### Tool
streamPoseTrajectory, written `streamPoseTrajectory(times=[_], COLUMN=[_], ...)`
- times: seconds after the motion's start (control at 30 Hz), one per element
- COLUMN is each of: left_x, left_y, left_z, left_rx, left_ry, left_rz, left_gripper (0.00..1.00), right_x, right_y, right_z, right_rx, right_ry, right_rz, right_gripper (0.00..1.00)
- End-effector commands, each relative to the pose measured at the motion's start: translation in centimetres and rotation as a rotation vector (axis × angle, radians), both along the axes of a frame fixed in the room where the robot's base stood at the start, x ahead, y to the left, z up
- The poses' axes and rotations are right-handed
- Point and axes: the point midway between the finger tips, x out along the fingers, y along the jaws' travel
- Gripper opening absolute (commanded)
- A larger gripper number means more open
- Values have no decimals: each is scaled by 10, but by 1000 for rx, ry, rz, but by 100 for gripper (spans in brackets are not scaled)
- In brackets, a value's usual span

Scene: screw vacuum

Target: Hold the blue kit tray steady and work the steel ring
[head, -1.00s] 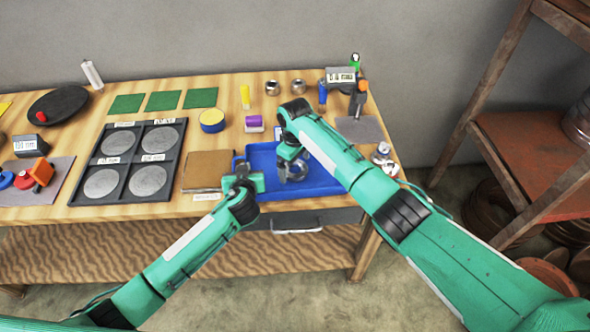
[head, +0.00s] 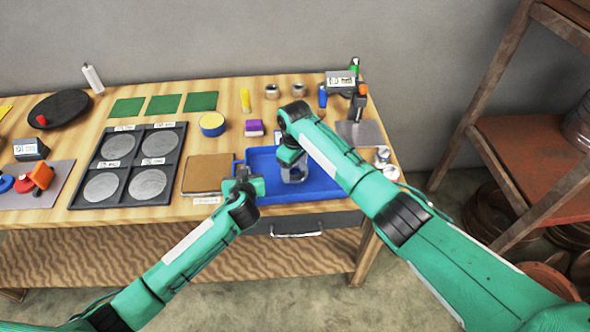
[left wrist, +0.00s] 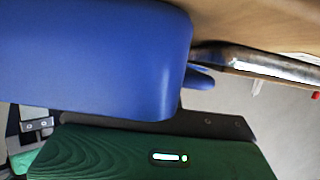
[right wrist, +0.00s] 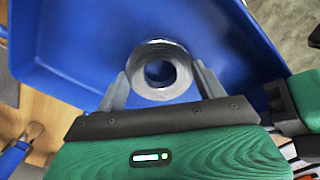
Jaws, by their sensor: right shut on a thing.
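The blue kit tray (head: 322,188) lies at the front edge of the workbench. My left gripper (head: 243,181) is at the tray's left side by its blue handle. In the left wrist view the blue tray wall (left wrist: 90,60) fills the upper left and hides the fingertips, so I cannot tell how far the jaws are shut. My right gripper (head: 293,174) points down inside the tray. In the right wrist view the steel ring (right wrist: 160,50) sits between its two fingers, with its round hole facing the camera, over the tray floor (right wrist: 75,45). The gripper is shut on it.
A brown board (head: 207,172) lies just left of the tray. A dark rack with round grey discs (head: 105,186) is further left. A purple block (head: 254,127) and two steel nuts (head: 298,88) stand behind the tray. A rusty shelf (head: 535,150) is at the right.

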Motion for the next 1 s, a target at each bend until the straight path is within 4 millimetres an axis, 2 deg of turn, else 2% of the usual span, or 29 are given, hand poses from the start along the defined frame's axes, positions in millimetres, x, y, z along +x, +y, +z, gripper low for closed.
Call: streamPoseTrajectory(times=[0.2,0.4,0.6,0.83,0.97,1.0], left_x=[0,0,0,0,0,0], left_y=[0,0,0,0,0,0], left_z=[0,0,0,0,0,0], left_rx=[0,0,0,0,0,0], left_ry=[0,0,0,1,1,1], left_rz=[0,0,0,0,0,0], left_gripper=[0,0,0,0,27,29], right_x=[1,1,1,0,0,0], right_y=[0,0,0,0,0,0], right_z=[45,77,91,91,91,91], right_rx=[3,1,1,1,1,1], right_ry=[-6,-3,-2,-2,-2,-2], right_rz=[1,1,0,0,0,0], right_gripper=[31,31,31,31,31,31])
